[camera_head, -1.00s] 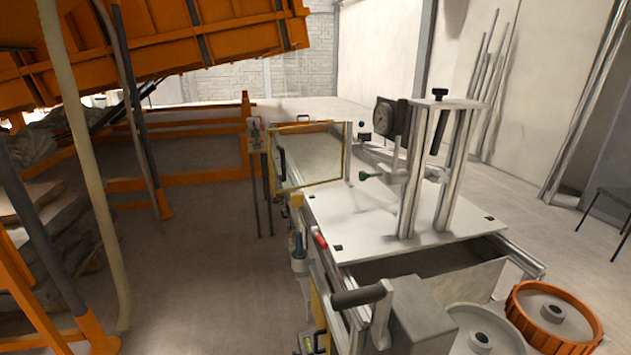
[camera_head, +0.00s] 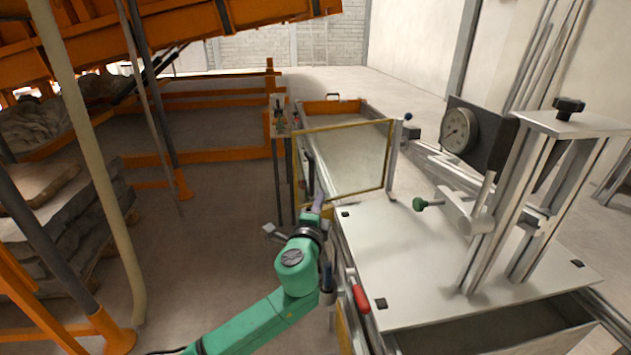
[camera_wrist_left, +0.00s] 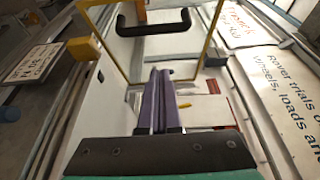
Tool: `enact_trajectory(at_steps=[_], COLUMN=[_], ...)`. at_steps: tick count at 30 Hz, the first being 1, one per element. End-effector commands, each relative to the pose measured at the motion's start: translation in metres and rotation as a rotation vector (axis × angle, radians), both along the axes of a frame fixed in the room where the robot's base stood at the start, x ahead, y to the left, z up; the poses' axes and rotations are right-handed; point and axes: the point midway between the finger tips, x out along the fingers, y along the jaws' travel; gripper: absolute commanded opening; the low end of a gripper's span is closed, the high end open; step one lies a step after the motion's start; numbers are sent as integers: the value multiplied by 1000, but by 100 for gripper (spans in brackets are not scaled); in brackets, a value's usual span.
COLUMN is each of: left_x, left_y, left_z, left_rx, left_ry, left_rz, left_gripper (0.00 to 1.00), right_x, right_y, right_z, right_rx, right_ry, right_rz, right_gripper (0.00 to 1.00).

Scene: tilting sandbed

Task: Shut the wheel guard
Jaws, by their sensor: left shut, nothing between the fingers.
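The wheel guard (camera_head: 350,160) is a clear panel in a yellow frame. It stands upright across the sand channel, its right edge at a metal post and its left edge out at the channel's left side. Its black handle (camera_head: 309,174) is on the left edge; in the left wrist view the handle (camera_wrist_left: 153,28) lies ahead of the fingers. My left gripper (camera_head: 318,202) has purple fingers, shut and empty, just below and near the handle; I see a gap to it in the wrist view, where the fingers (camera_wrist_left: 160,76) are together. My right gripper is out of view.
A green knob (camera_head: 420,204) sticks out toward the guard. Open floor (camera_head: 215,250) lies to the left.

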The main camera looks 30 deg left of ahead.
Motion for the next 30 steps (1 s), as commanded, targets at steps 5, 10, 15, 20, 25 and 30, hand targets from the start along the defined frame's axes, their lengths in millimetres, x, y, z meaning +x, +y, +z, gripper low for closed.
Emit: enact_trajectory(at_steps=[5,10,15,20,25,30], left_x=[38,53,59,59,59,61], left_y=[12,37,47,47,47,53], left_z=[3,1,-1,-1,-1,-3], left_rx=[0,0,-1,-2,-2,-2], left_ry=[-1,2,1,1,1,2], left_rz=[2,2,0,0,-1,-19], left_gripper=[0,0,0,0,0,0], right_x=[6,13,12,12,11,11], right_y=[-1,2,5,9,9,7], right_z=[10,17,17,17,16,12], right_rx=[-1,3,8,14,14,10], right_ry=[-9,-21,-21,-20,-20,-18], right_rz=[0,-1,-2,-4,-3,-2], right_gripper=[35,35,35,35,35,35])
